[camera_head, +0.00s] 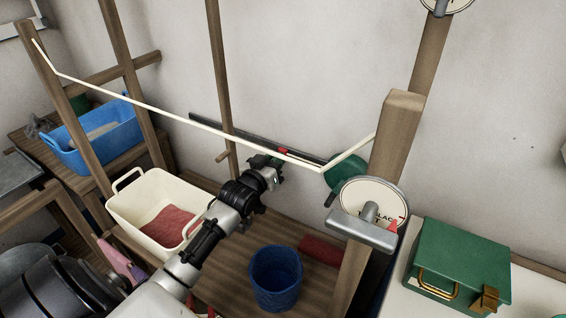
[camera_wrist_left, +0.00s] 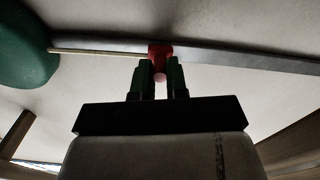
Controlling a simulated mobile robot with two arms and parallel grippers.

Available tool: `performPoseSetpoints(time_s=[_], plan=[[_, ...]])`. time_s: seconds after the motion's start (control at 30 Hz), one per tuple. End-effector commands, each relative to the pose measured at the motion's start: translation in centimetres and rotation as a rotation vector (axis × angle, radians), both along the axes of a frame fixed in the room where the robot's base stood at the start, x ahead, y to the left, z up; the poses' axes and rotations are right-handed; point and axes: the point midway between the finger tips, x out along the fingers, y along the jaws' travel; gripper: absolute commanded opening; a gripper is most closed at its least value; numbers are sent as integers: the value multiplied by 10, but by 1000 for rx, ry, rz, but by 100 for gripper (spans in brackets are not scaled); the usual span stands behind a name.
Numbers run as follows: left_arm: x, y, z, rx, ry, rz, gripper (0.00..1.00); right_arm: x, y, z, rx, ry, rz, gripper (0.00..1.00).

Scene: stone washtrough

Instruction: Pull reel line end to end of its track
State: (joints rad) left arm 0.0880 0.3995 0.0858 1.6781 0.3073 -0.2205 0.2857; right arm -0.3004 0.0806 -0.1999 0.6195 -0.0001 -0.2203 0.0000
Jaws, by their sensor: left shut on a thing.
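The green reel (camera_head: 345,172) is mounted on the wall at the right end of a dark, straight track (camera_head: 222,128). It also shows at the left of the left wrist view (camera_wrist_left: 22,45). A pale line (camera_wrist_left: 95,52) runs from the reel along the grey track (camera_wrist_left: 255,60) to a red end piece (camera_wrist_left: 160,50). My left gripper (camera_head: 272,158) is shut on this red end piece, its fingers (camera_wrist_left: 161,72) on either side of it. The end piece is on the track, nearer the reel than the far left end. My right gripper is not in view.
A dial (camera_head: 372,196) with "SLACK" lettering is on the right post. Below are a cream tub (camera_head: 126,196) with red cloth, a blue basket (camera_head: 276,278) and a green box (camera_head: 460,262). A blue tub (camera_head: 100,140) stands left.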

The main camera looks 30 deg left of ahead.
Motion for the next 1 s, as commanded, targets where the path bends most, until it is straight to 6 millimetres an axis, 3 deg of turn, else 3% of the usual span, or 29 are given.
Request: performPoseSetpoints(time_s=[0.17, 0.2, 0.37, 0.73, 1.0], plan=[[0, 0, 0, 0, 2, 0, 0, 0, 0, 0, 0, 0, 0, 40], [0, 0, 0, 0, 2, 0, 18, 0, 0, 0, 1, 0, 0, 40], [0, -1, 0, 0, 2, 0, 40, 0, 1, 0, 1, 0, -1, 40], [-8, -1, -1, 0, 1, 0, 40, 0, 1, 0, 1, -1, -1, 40], [-57, -4, -1, 1, 3, -1, 40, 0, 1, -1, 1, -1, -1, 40]])
